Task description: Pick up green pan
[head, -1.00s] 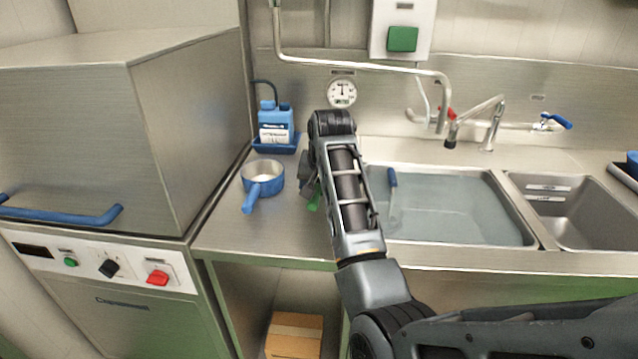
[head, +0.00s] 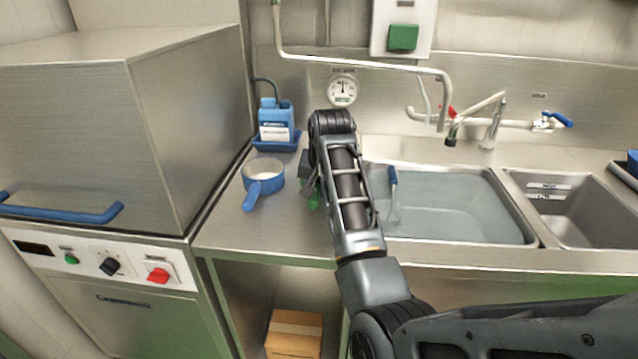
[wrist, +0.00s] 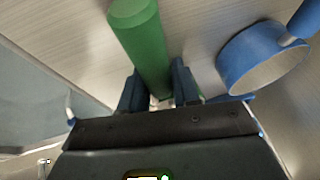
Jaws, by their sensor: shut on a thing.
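The green pan shows in the wrist view as a thick green handle (wrist: 145,42) running up from between the jaws; the rest of the pan is hidden behind my gripper. My gripper (wrist: 160,90) is shut on this handle, one finger on each side. In the head view only a small green bit (head: 314,198) of the pan shows beside my arm, at the left edge of the sink. My gripper is mostly hidden by my arm there. I cannot tell whether the pan touches the counter.
A blue pan (head: 264,174) stands on the counter left of my gripper, and close on the right in the wrist view (wrist: 237,68). Behind it a blue bottle (head: 275,115) stands in a blue tray. A water-filled sink (head: 455,212) lies right. A large steel machine (head: 160,120) bounds the left.

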